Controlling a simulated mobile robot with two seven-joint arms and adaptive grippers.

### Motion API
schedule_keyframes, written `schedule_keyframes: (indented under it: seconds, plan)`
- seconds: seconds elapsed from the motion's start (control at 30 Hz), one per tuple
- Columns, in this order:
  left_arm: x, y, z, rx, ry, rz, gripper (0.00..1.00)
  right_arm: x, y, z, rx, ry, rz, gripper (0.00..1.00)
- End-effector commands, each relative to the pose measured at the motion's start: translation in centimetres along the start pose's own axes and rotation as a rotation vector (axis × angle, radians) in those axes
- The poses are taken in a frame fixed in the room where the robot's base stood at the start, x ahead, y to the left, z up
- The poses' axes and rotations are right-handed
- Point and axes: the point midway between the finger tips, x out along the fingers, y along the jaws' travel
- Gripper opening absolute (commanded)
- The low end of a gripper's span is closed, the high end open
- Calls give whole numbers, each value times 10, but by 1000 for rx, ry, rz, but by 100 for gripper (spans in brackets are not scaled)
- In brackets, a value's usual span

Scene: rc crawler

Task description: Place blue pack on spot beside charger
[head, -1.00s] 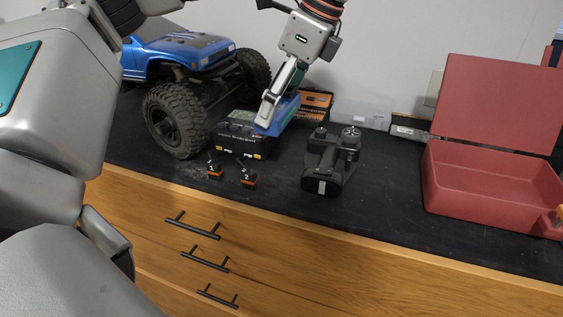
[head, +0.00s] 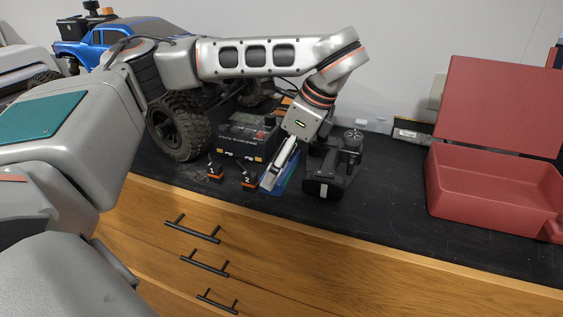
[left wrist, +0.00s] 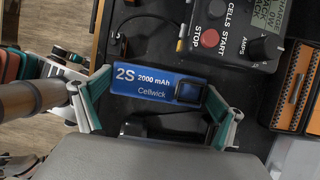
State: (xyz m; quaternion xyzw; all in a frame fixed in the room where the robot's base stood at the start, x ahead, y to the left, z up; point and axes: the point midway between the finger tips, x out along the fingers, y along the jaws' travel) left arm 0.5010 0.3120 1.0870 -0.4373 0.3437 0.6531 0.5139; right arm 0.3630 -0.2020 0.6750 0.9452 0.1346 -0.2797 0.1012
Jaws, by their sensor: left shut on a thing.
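The blue pack (left wrist: 150,80), marked 2S 2000 mAh, is gripped across its length between the fingers of my left gripper (left wrist: 160,90). In the head view, my left gripper (head: 272,179) points down at the front of the bench, and a strip of the blue pack (head: 285,179) shows beside its finger. I cannot tell whether the pack touches the bench. The black charger (head: 246,140) stands just behind and left of it; its buttons and dial also show in the left wrist view (left wrist: 237,38). No marked spot is visible. My right gripper is out of view.
The blue crawler (head: 178,128) is behind left; an open red case (head: 490,195) is at right.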

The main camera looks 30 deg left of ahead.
Motion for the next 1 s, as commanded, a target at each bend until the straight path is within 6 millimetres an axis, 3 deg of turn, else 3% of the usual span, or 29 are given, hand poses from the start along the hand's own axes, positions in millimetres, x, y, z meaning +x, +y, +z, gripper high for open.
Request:
schedule_keyframes:
  seconds: [0.2,0.23,0.27,0.67,1.0]
  plan:
    - [0,0,0,0,0,-1,65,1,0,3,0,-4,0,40]
    - [1,0,0,1,-1,0,98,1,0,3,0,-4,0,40]
    - [1,0,0,1,-1,0,100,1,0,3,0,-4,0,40]
    - [-10,0,0,0,-1,-2,100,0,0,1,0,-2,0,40]
    - [-76,0,0,-1,-2,-5,100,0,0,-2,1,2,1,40]
